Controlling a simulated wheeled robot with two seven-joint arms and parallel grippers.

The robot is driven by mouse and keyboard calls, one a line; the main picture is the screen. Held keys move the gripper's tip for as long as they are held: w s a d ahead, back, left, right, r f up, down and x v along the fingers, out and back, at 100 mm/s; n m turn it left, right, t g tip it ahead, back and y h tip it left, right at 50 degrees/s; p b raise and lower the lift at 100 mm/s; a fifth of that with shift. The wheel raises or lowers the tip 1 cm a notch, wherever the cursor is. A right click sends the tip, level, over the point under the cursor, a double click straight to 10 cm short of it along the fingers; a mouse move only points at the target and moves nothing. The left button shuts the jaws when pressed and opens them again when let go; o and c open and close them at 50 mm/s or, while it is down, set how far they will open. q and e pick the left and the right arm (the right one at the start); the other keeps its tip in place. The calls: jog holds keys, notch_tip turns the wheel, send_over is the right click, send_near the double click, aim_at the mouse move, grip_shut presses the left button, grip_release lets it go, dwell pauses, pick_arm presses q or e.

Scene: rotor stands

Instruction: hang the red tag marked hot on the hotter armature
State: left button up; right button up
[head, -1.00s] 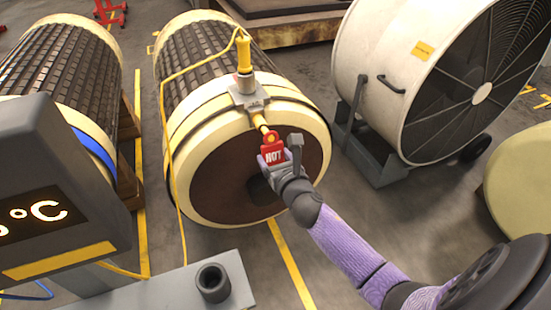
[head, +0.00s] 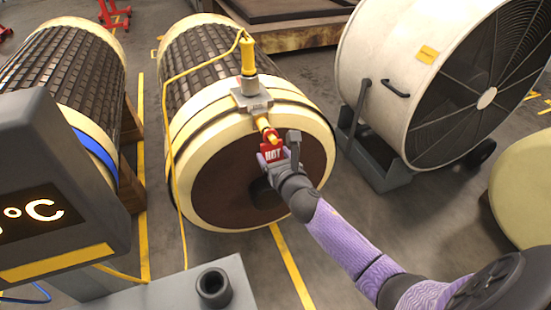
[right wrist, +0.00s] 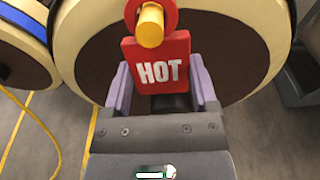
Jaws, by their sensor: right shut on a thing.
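The red tag (head: 273,154) with white HOT lettering is in my right gripper (head: 275,164), whose fingers stand at its lower sides. In the right wrist view the tag (right wrist: 160,62) hangs upright, and the end of the yellow peg (right wrist: 150,25) shows through its round top, so its ring looks to be around the peg. The peg slants down from a grey bracket (head: 251,97) on top of the middle armature (head: 220,115). A second armature (head: 70,68) with a blue band lies at the left. The display (head: 35,213) shows °C, its digits cut off. My left gripper is out of view.
A yellow-handled probe (head: 248,57) stands on the bracket, its yellow cable running down the armature's left side. A large drum fan (head: 390,90) stands at the right. A grey stand with a round socket (head: 213,287) is at the front.

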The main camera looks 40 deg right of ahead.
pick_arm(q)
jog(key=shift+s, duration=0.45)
pick_arm(e)
jog(key=shift+w, duration=0.1)
jog(key=shift+f, duration=0.15)
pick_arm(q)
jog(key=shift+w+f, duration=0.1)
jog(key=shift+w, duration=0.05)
pick_arm(e)
jog(key=o, duration=1.2)
jog(key=shift+c, duration=0.2)
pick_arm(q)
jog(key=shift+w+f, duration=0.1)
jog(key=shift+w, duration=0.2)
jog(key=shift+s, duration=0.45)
